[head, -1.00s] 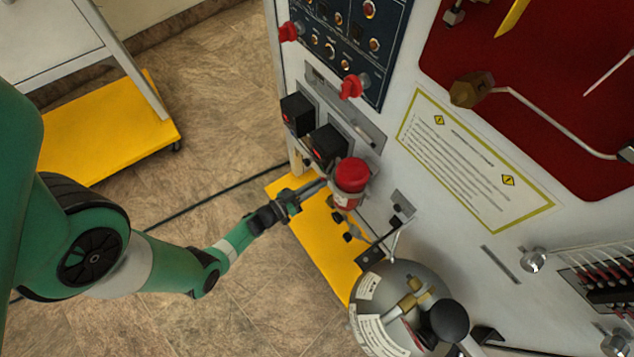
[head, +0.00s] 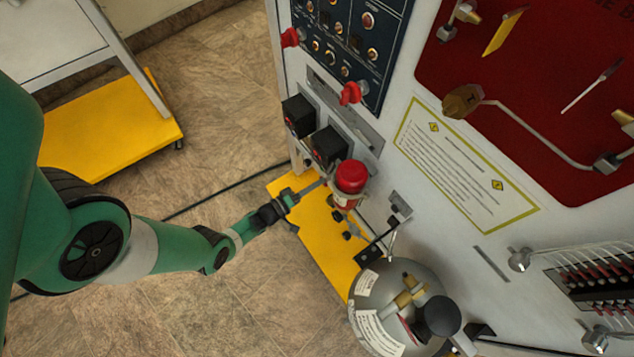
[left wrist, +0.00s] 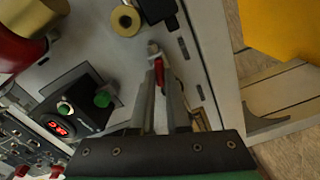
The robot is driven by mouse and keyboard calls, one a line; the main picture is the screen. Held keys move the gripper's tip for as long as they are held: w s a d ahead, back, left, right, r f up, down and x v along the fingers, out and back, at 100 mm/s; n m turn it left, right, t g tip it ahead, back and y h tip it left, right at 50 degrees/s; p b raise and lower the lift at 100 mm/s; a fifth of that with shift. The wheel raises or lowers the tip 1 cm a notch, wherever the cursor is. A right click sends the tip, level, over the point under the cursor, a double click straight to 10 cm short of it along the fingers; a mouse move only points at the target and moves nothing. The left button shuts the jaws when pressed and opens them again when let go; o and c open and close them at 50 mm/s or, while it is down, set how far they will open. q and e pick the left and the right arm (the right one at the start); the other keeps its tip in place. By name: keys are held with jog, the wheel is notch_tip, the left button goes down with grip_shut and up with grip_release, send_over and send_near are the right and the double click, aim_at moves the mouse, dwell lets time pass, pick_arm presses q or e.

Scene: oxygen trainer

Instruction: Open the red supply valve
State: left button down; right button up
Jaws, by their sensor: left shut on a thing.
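The red valve handle (left wrist: 159,72) is a small red lever on a silvery fitting (left wrist: 153,48), low on the trainer's light panel in the left wrist view. My left gripper (left wrist: 160,82) has its two long fingers closed around the lever, one on each side. In the head view my left gripper (head: 318,184) reaches the panel just left of a red-capped cylinder (head: 351,178). The lever itself is hidden there. My right gripper is in neither view.
Two black display boxes (head: 328,145) sit just above the gripper; one shows green buttons (left wrist: 103,99) in the wrist view. A grey tank (head: 375,285) stands to the lower right. Red knobs (head: 351,93) are higher up.

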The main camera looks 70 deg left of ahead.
pick_arm(q)
jog(key=n, duration=0.4)
jog(key=shift+f, duration=0.1)
dwell(0.4)
jog(key=c, duration=0.9)
grip_release()
jog(key=p+v, duration=0.2)
jog(key=v, duration=0.9)
jog(key=shift+s+p, duration=0.3)
jog(key=shift+p, duration=0.05)
jog(key=shift+d, duration=0.1)
